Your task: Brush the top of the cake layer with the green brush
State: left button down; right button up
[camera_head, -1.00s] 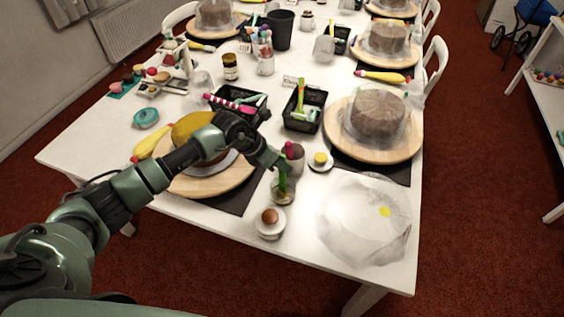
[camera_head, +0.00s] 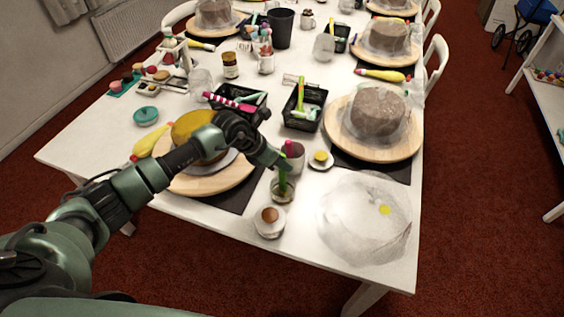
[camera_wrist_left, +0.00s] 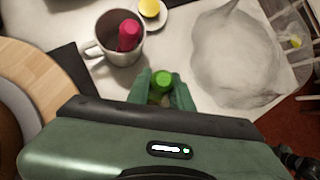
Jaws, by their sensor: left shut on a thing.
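My left gripper (camera_head: 281,167) is shut on the green brush (camera_head: 283,188), which points down into a small glass jar (camera_head: 284,195) near the table's front edge. In the left wrist view the gripper (camera_wrist_left: 160,90) has its fingers on either side of the brush's round green end (camera_wrist_left: 163,78). The jar hides the brush's lower end. The nearest cake layer (camera_head: 192,124), with a yellowish top, is on a wooden turntable (camera_head: 212,184) to the left, partly hidden behind my left arm. My right gripper is not in view.
A mug (camera_head: 293,154) holding a pink-ended thing stands just behind the jar. A saucer with a brown item (camera_head: 270,215) is in front. A crumpled clear wrap (camera_head: 362,225) lies to the right. A black tray (camera_head: 304,120) and a wrapped brown cake (camera_head: 376,112) are farther back.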

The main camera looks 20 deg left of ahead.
pick_arm(q)
jog(key=shift+r+p, duration=2.25)
jog(key=shift+r, duration=1.25)
notch_tip(320, 180, up, 5)
jog(key=p, duration=0.3)
